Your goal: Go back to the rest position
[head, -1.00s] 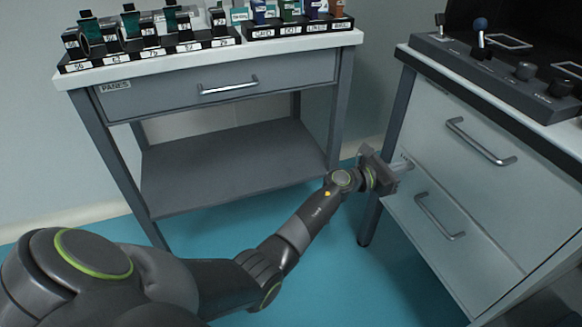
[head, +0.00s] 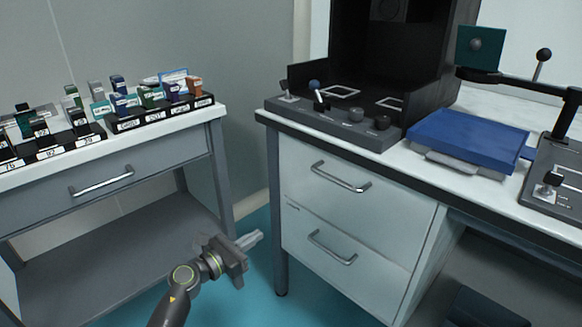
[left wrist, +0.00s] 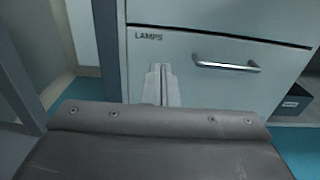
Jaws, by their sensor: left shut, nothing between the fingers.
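My left gripper (head: 249,240) shows at the lower middle of the head view, at the end of my left arm. Its fingers are together with nothing between them. It is in the gap between the grey side table on the left and the white drawer cabinet (head: 340,215) on the right. In the left wrist view the closed fingers (left wrist: 160,88) point at the cabinet front, below a label reading LAMPS. I cannot tell the exact distance to it. My right gripper is not in view.
The side table (head: 30,215) has a drawer, a lower shelf and racks of small boxes (head: 165,115) on top. Two drawer handles (head: 340,178) stick out from the cabinet. A black device (head: 330,125) and a blue plate (head: 468,140) stand on the cabinet's worktop. Blue floor (head: 262,290) shows between the furniture.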

